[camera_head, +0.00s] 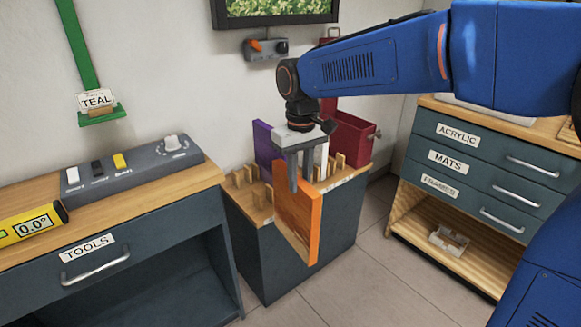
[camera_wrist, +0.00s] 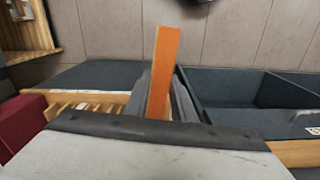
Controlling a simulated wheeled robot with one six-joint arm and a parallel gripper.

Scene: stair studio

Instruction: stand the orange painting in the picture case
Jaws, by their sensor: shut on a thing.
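My gripper (camera_head: 302,170) points down and is shut on the top of the orange painting (camera_head: 298,220). The painting is an upright thin orange panel at the front edge of the picture case (camera_head: 250,240). In the wrist view the orange painting (camera_wrist: 164,70) rises between the two fingers (camera_wrist: 162,92). The picture case is a dark cabinet with a wooden top and several wooden divider pegs (camera_head: 252,172). A purple panel (camera_head: 264,145) and a white panel (camera_head: 321,158) stand in it behind my gripper. I cannot tell whether the painting touches the case.
A tools bench (camera_head: 110,215) stands on the left with a grey switch box (camera_head: 130,167). A red bin (camera_head: 352,138) is behind the case. A drawer cabinet (camera_head: 480,165) stands on the right. Clear floor (camera_head: 365,265) lies between case and cabinet.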

